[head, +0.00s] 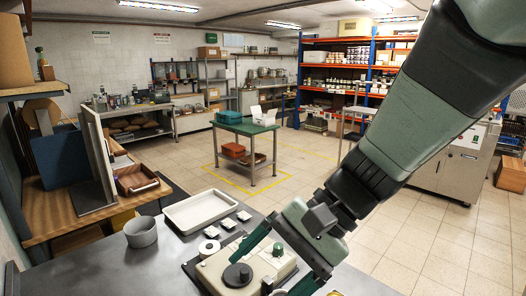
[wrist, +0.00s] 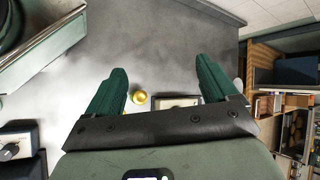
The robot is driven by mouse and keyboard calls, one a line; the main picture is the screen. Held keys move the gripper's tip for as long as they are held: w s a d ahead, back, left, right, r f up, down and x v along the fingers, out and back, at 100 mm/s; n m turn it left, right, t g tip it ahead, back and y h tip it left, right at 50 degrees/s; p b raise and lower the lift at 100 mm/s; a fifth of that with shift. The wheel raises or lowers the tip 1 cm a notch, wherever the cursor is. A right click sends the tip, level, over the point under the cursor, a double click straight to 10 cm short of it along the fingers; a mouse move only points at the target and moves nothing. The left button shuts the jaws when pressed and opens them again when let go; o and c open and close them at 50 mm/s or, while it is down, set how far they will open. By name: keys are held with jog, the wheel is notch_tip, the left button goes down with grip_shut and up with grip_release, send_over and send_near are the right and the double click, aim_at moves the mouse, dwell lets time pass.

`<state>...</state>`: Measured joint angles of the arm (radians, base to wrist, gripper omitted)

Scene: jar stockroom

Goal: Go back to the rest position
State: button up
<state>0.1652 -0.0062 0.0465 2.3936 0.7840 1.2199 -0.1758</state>
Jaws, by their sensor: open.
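My gripper (head: 268,272) is at the lower middle of the head view, above a cream-coloured device (head: 222,266) on the grey work table (head: 100,262). Its two green fingers are spread apart, and nothing is held between them. In the wrist view my gripper (wrist: 160,78) is also open, with a grey surface (wrist: 150,45) beyond the fingers. A small gold round thing (wrist: 139,97) shows near the left finger, apart from it. A pale-edged box-like thing (wrist: 178,101) is partly hidden by the gripper body.
A white tray (head: 176,219), a grey bowl (head: 141,232), a white roll (head: 209,249) and small white square pieces (head: 228,224) stand on the work table. A wooden bench (head: 50,207) is at left. A green-topped table (head: 245,128) stands farther back, with open tiled floor around it.

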jog(key=s+d+r+n+t+h, duration=0.4)
jog(key=d+r+n+t+h, duration=0.1)
jog(key=d+r+t+h, duration=0.2)
jog(key=d+h, duration=0.1)
jog(key=d, duration=0.1)
jog(key=shift+s+d+r, duration=0.25)
jog(key=shift+d+r, duration=0.15)
